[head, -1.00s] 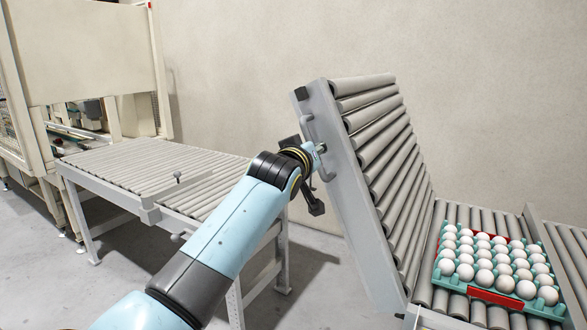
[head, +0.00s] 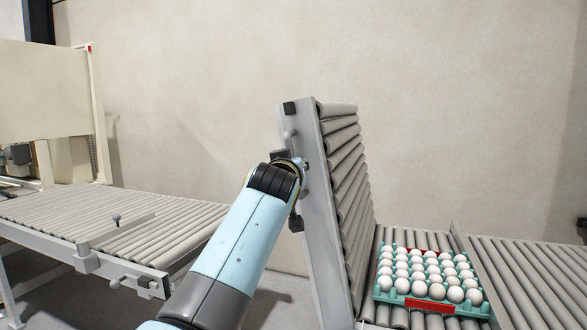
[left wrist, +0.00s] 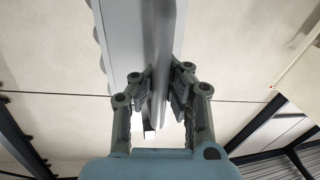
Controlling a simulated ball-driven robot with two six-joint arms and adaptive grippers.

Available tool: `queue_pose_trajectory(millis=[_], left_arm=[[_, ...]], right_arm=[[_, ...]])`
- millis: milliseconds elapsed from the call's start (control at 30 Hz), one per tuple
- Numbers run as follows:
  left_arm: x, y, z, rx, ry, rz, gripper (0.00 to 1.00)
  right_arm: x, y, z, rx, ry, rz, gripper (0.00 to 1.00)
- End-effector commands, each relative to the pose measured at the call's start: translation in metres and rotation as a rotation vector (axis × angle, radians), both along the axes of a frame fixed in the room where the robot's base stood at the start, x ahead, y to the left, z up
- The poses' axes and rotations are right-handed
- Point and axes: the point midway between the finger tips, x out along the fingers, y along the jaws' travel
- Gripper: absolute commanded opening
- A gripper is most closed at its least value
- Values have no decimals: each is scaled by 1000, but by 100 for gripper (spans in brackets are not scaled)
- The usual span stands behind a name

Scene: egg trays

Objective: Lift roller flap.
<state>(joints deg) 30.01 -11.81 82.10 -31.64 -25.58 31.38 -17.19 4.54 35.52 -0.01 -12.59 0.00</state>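The roller flap (head: 318,200) stands raised and steep, tilted slightly left, with its rollers facing right. Its handle (head: 291,138) is on the left face near the top. My left gripper (head: 302,165) is at this handle, partly hidden behind my own wrist in the head view. In the left wrist view, the fingers of the left gripper (left wrist: 161,92) lie on both sides of the handle bar (left wrist: 162,55) and appear closed on it. The flap's grey face (left wrist: 125,35) shows beside the bar. My right gripper is in neither view.
A teal tray (head: 388,297) full of white eggs sits on the conveyor right of the flap. More rollers (head: 530,270) continue to the right. Another roller conveyor (head: 150,228) stands at left, with a gap before the flap. A beige machine (head: 45,110) is at far left.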

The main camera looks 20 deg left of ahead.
Motion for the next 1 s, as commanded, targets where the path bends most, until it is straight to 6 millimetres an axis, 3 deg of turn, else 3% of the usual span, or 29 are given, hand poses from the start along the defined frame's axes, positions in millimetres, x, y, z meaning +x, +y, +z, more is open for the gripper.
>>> queue_pose_trajectory(millis=[33,300,1000], left_arm=[[-2,1,-12,0,22,3,6],[-1,2,-8,1,15,3,38],[0,2,2,2,4,3,38]], right_arm=[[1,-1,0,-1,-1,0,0],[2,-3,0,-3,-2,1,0],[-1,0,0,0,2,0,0]])
